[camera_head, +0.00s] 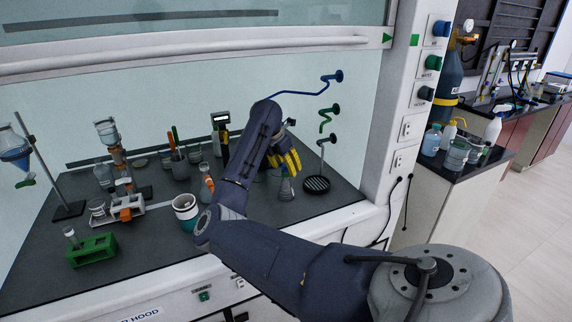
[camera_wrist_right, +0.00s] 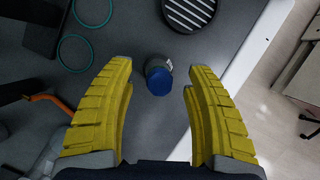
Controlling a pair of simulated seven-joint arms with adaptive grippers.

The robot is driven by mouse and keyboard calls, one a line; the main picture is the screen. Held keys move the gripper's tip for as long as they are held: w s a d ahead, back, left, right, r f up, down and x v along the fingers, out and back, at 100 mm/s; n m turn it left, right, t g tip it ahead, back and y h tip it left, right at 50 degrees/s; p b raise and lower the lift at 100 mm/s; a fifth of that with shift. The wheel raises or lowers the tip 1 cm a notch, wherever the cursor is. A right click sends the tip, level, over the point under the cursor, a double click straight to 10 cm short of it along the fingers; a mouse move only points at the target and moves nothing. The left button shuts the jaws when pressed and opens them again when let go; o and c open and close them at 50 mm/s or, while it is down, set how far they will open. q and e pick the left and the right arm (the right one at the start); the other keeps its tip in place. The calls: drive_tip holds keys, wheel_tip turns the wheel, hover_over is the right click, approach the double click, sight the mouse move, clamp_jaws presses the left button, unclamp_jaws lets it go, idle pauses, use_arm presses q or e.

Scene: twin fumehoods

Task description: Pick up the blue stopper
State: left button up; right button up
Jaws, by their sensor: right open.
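My right gripper (camera_wrist_right: 158,68) is open, with one finger on each side of the stopper and a visible gap on both sides. In the head view my right gripper (camera_head: 288,163) points down over the right part of the hood worktop; I cannot make out the stopper there. My left gripper is not in view.
A conical flask (camera_head: 285,188) stands close below the fingers. Teal rings (camera_wrist_right: 74,52) lie near the left finger.

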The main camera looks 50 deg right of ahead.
drive_tip(key=shift+c, duration=0.5)
clamp_jaws()
